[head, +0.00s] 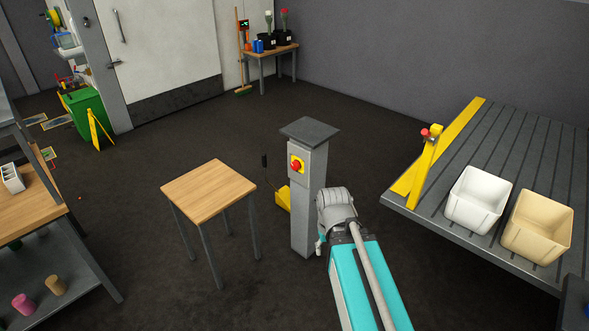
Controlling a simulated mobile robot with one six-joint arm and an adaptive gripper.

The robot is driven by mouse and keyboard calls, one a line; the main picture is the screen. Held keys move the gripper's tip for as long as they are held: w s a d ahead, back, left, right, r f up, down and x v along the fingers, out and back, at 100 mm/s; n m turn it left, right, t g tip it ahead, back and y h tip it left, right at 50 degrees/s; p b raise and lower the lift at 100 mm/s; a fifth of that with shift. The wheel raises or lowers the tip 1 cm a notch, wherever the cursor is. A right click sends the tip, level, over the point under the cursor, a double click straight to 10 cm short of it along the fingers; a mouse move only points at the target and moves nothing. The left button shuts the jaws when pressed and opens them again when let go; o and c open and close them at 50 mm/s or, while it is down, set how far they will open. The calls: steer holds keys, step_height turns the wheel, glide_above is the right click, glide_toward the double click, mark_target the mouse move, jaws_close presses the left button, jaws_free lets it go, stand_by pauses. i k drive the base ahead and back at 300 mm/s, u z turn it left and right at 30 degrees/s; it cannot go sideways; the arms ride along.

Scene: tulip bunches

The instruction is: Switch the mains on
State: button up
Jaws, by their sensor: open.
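A grey post (308,195) with a dark flat cap stands on the floor in the middle of the head view. On its upper front is a yellow plate with a red knob (296,166), which looks like a switch; its setting is too small to read. Another red knob (425,132) sits on a yellow bracket at the slatted table on the right. My arm reaches up from the bottom, and its grey wrist is in front of the post's lower right side, below the red knob.
A small wooden table (208,190) stands left of the post. The slatted table (490,150) at right carries a white bin (478,200) and a beige bin (538,226). Floor behind the post is clear.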

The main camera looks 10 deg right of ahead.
mark_target(296, 166)
steer(key=z, duration=0.3)
steer(key=i, duration=1.15)
steer(key=u, duration=0.45)
